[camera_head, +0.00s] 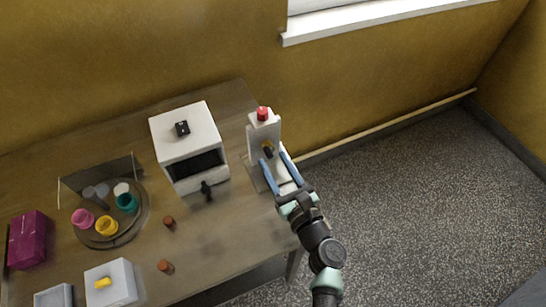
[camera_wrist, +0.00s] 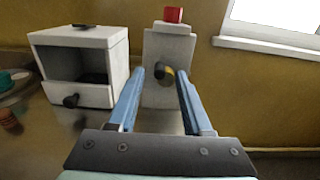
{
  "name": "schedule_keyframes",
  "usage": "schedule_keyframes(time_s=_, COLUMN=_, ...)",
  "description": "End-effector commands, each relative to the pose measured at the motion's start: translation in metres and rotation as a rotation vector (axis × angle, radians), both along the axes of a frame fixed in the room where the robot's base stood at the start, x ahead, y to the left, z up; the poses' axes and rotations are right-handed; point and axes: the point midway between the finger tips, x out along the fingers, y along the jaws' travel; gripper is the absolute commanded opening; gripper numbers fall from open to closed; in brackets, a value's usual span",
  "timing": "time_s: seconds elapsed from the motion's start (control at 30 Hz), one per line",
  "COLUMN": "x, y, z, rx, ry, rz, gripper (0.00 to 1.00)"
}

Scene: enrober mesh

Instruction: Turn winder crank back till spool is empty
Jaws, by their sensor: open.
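A white upright stand (camera_head: 264,133) with a red cap (camera_head: 262,113) is at the table's right end; I take it to be the winder.
A white box (camera_head: 186,130) with a dark opening and black front knob (camera_head: 206,189) stands left of the stand. Farther left are a round tray (camera_head: 142,222) with several colored cups and a magenta box (camera_head: 28,240). Two brown cylinders stand in front. Open floor lies right.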

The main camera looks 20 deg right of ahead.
Motion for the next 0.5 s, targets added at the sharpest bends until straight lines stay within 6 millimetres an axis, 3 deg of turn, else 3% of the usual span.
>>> schedule_keyframes(time_s=0.17, x=0.0136, y=0.0006, z=0.0004, rx=-0.002, ry=0.000, rz=0.000, gripper=0.50)
schedule_keyframes(time_s=0.47, x=0.0151, y=0.0009, z=-0.0002, rx=-0.001, ry=0.001, rz=0.000, gripper=0.50)
schedule_keyframes(time_s=0.5, x=0.0151, y=0.0009, z=-0.0002, rx=-0.001, ry=0.001, rz=0.000, gripper=0.43)
